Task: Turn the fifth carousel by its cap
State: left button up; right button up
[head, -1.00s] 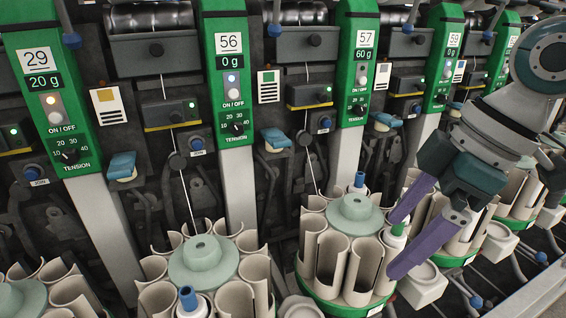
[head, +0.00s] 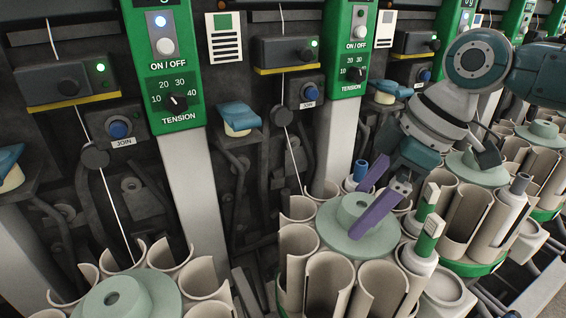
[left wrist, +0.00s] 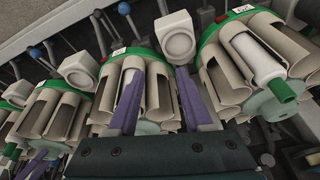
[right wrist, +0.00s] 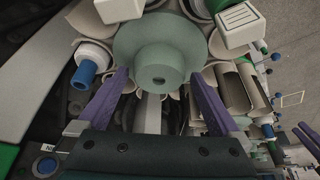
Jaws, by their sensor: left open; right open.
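A carousel's pale green cap (head: 338,222), a round flange with a raised hub, sits in the middle of a ring of beige tubes. My right gripper (head: 362,212) is open with its purple fingers at the hub. In the right wrist view the cap (right wrist: 158,50) lies ahead of and between the spread fingertips (right wrist: 158,80), with the hub not clamped. I cannot tell whether a finger touches it. No label shows that this carousel is the fifth. My left gripper (left wrist: 158,82) is open and empty, in front of other carousels (left wrist: 122,80); the head view does not show it.
Another carousel (head: 125,298) is at lower left, and one (head: 478,170) is at right. Green tension panels (head: 165,60) and thread lines stand behind.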

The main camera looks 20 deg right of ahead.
jog(key=shift+w+a+f, duration=0.15)
jog(key=shift+w+f, duration=0.05)
jog(key=shift+f, duration=0.45)
grip_shut()
dwell(0.4)
